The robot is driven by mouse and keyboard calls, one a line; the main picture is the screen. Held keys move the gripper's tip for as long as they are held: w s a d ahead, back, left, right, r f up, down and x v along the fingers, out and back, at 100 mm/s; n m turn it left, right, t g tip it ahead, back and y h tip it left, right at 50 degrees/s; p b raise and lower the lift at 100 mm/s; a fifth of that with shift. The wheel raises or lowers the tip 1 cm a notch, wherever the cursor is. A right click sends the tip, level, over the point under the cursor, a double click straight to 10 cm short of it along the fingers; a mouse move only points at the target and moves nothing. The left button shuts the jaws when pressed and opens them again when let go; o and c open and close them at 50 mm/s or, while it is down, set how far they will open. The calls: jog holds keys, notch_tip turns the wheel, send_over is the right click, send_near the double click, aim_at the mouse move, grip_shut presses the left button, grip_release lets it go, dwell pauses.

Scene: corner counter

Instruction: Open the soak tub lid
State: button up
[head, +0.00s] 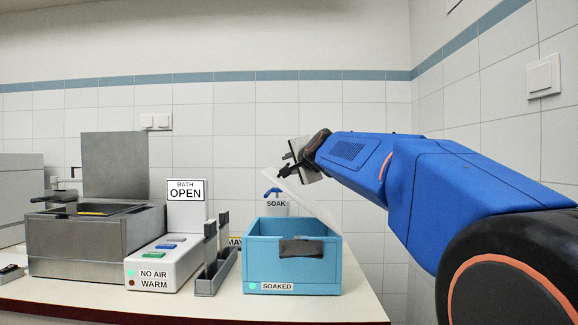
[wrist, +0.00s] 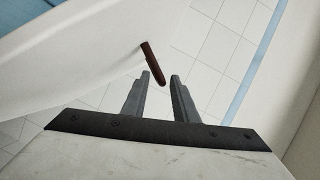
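The soak tub (head: 292,265) is a light blue box with a "SOAKED" label and a lit green lamp on its front. Its pale lid (head: 312,204) is raised and tilted, high at the left and low at the tub's right side. My gripper (head: 284,167) is at the lid's raised end. In the wrist view the lid (wrist: 70,60) fills the left, with a dark red-brown handle (wrist: 153,65) sticking out. My fingers (wrist: 160,76) are apart, with the handle's end at or just beyond the gap between their tips. I cannot tell whether they touch it.
A button box (head: 165,268) and a dark grey rack (head: 216,260) stand between bath and tub. A "SOAK" post (head: 276,204) is behind the tub. A tiled wall closes the right.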

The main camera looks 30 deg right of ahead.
jog(key=v, duration=1.6)
jog(key=s+a+f+n+g+y, duration=0.1)
jog(key=s+a+f+n+g, duration=0.2)
jog(key=f, duration=1)
jog(key=s+a+f+n+g+y, duration=0.2)
jog(key=s+a+f+n, duration=0.4)
jog(key=f, duration=0.7)
jog(key=s+a+f+n+g+y, duration=0.1)
jog(key=s+a+f+n+g, duration=0.3)
jog(key=f, duration=0.9)
jog(key=s+a, duration=0.1)
jog(key=a, duration=0.2)
jog(key=shift+s+a+f+n+y, duration=0.2)
jog(key=shift+f+n+y, duration=0.1)
jog(key=shift+f+n, duration=0.1)
jog(key=s+f+n, duration=0.1)
jog(key=s+f, duration=0.1)
jog(key=f, duration=0.1)
jog(key=s+f+n+g, duration=0.1)
jog(key=s+f, duration=0.1)
jog(key=s+f+n+g, duration=0.1)
jog(key=s+f, duration=0.2)
jog(key=shift+a+f+h, duration=0.1)
jog(key=shift+f+h, duration=0.25)
jog(key=shift+h, duration=0.05)
jog(key=c, duration=0.4)
jog(key=shift+s+f, duration=0.1)
jog(key=shift+f, duration=0.05)
grip_shut()
